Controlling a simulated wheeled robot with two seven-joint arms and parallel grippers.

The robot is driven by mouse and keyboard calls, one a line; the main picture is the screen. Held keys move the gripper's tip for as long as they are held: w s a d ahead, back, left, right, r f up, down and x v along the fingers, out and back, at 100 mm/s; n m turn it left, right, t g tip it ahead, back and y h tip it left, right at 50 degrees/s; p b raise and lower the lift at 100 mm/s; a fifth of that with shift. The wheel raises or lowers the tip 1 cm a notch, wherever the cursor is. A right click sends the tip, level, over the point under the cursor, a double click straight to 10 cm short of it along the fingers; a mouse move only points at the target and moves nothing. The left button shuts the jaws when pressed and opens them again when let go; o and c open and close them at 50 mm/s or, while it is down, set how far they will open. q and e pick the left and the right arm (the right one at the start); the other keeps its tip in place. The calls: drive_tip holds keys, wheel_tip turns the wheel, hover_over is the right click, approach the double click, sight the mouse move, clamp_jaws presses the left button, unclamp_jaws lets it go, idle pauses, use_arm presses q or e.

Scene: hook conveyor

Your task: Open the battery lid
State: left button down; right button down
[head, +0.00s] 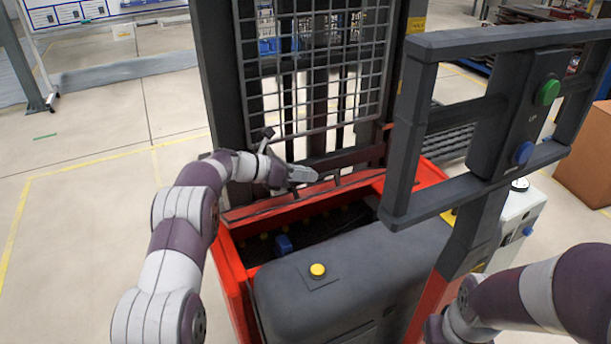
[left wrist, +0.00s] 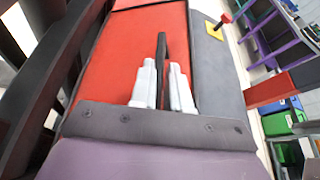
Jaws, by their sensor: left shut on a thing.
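The battery lid (head: 262,207) is raised at the back of the red compartment of the truck, seen nearly edge-on in the head view. The compartment below it is uncovered, showing a dark battery (head: 320,222) with yellow caps and a blue part (head: 284,244). My left gripper (head: 304,174) is at the lid's upper edge, near its dark handle. In the left wrist view, my left gripper's fingers (left wrist: 163,85) are shut on a thin black handle bar (left wrist: 162,60) over the red lid face (left wrist: 120,62). My right arm enters at lower right; its fingers do not show.
A black mesh guard (head: 315,65) and mast stand behind the lid. A dark frame with green and blue buttons (head: 548,92) rises at right. A grey cover with a yellow button (head: 317,270) lies in front. Open floor (head: 85,240) is at left.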

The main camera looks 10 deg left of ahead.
use_arm(q)
drive_tip(key=shift+a+f, duration=0.15)
drive_tip(key=shift+f, duration=0.15)
drive_tip(key=c, duration=1.3)
unclamp_jaws()
drive_tip(key=shift+o, duration=0.7)
drive_tip(key=shift+w+a+f, duration=0.15)
drive_tip(key=shift+w, duration=0.1)
drive_tip(key=shift+s, duration=0.1)
drive_tip(key=b+v, duration=0.1)
drive_tip(key=v, duration=1.1)
drive_tip(key=shift+s+r, duration=0.2)
drive_tip(key=shift+r, duration=0.05)
drive_tip(key=shift+a+r, duration=0.1)
drive_tip(key=shift+a, duration=0.05)
